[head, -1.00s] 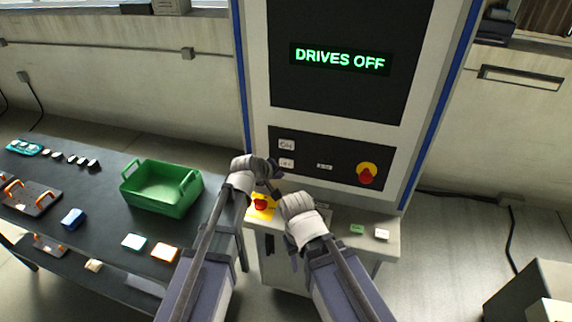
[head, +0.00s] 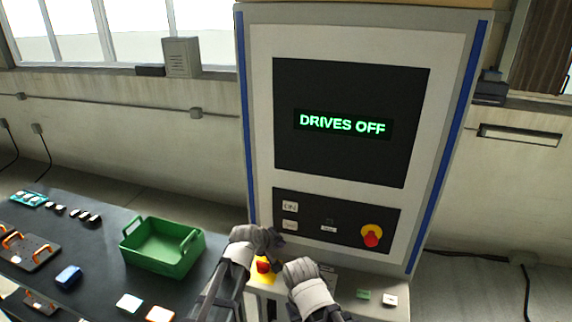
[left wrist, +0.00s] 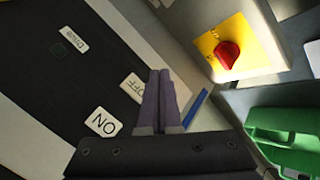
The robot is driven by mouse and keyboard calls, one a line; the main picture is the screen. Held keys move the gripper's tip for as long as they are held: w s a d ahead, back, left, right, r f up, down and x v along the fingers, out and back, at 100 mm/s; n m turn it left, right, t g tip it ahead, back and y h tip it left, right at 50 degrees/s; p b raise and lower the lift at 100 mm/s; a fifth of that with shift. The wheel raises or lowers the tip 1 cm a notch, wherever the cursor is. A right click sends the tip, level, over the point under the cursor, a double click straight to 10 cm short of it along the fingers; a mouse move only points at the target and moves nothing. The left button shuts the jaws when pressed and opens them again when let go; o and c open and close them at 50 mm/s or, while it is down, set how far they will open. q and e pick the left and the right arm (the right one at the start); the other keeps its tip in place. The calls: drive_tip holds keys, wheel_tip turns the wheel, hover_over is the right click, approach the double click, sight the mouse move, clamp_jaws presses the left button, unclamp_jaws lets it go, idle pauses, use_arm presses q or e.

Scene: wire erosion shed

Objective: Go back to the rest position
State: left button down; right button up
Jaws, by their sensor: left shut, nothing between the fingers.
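The tall cabinet's screen (head: 342,124) reads "DRIVES OFF" in green. Below it is a black panel with the ON button (head: 289,206) and OFF button (head: 289,225). My left gripper (head: 279,240) is just below these buttons, above the red switch on its yellow plate (head: 263,266). In the left wrist view its fingers (left wrist: 159,78) are together and empty. There they overlap the edge of the OFF button (left wrist: 134,86), with the ON button (left wrist: 103,123) to the left; contact cannot be told. My right gripper (head: 283,268) is beside the red switch; its fingers are too unclear to read.
A red knob on a yellow disc (head: 371,235) sits on the panel's right. A green bin (head: 162,246) stands on the dark table at left, among small parts and orange-handled plates (head: 28,250). A green block (head: 363,294) and white block (head: 390,300) lie on the cabinet ledge.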

use_arm(q)
drive_tip(key=s+a+f+m+g+y+b, duration=0.2)
drive_tip(key=s+f, duration=0.6)
drive_tip(key=s, duration=0.4)
drive_tip(key=s+a+f+m+g+y+b, duration=0.3)
drive_tip(key=s+f+m+g+b, duration=0.3)
drive_tip(key=s, duration=0.6)
wheel_tip(320, 180, down, 2)
drive_tip(key=shift+s+f+m+y+b, duration=0.1)
drive_tip(key=shift+s+m+y+b, duration=0.25)
drive_tip(key=shift+m+b, duration=0.55)
